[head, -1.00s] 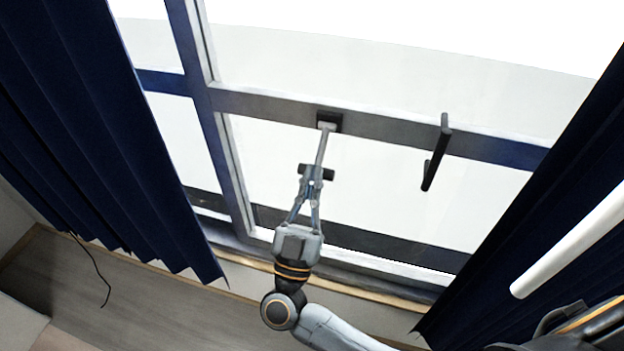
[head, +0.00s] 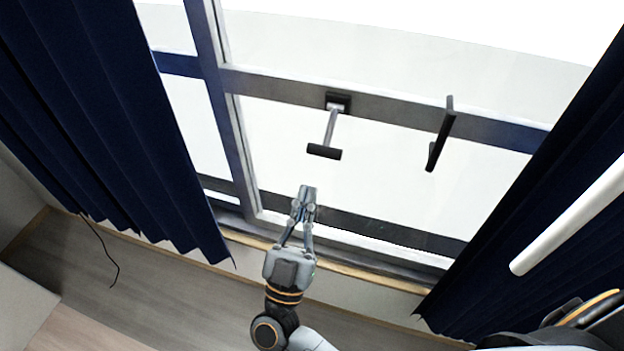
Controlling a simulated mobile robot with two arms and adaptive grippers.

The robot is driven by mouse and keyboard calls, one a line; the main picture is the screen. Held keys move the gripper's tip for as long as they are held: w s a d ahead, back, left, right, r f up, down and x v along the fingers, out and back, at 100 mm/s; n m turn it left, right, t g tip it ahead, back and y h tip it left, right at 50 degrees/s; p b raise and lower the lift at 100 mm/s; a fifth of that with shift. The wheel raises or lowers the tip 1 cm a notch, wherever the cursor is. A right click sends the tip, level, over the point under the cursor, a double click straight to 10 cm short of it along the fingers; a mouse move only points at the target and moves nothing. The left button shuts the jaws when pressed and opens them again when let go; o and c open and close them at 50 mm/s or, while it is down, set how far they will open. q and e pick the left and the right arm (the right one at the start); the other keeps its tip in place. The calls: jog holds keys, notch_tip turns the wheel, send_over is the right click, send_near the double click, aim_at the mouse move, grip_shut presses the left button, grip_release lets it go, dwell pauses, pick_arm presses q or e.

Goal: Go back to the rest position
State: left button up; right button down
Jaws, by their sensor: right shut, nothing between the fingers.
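My right gripper (head: 307,190) is shut and empty. It points up toward the window, a short way below a T-shaped handle (head: 324,152) in the head view, with a visible gap between them. The handle has a dark crossbar and a grey stem. The stem runs up to a dark mount (head: 338,102) on the window's horizontal frame bar. My left gripper is not in view.
A second dark handle (head: 441,140) hangs from the same frame bar (head: 390,110) to the right. Dark blue curtains hang at the left (head: 110,130) and right (head: 560,190). A white bar (head: 570,220) slants in at the right. Wooden floor (head: 150,290) shows at lower left.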

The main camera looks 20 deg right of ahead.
jog(key=w+a+f+n+t+y, duration=0.1)
jog(key=w+a+f+n+y, duration=0.15)
jog(key=f+n+y, duration=0.5)
jog(key=w+a+f+n+y, duration=0.2)
jog(key=a+f+n+y, duration=0.15)
jog(key=f+y, duration=0.55)
jog(key=s+d+f+n+g+y, duration=0.1)
jog(key=s+d+f+g, duration=0.2)
jog(key=f, duration=1)
jog(key=s+f+n+g+y, duration=0.1)
jog(key=s+f+g, duration=0.35)
jog(key=f, duration=0.85)
jog(key=s+d+f+m+g+h, duration=0.1)
jog(key=s+d+f+g, duration=0.3)
jog(key=f, duration=0.3)
jog(key=s+d+f+g+h, duration=0.1)
jog(key=s+d+f+g, duration=0.2)
jog(key=s+f, duration=0.35)
jog(key=s+d+f+m+g+h, duration=0.1)
jog(key=s+d+f+g, duration=0.2)
jog(key=s, duration=0.6)
jog(key=s+d+f+m+g+h, duration=0.1)
jog(key=s+d+f+g, duration=0.3)
jog(key=s+d, duration=0.3)
jog(key=s+f, duration=0.1)
jog(key=s, duration=0.2)
jog(key=shift+f+m, duration=0.2)
jog(key=shift+m, duration=0.2)
jog(key=c, duration=2.1)
grip_release()
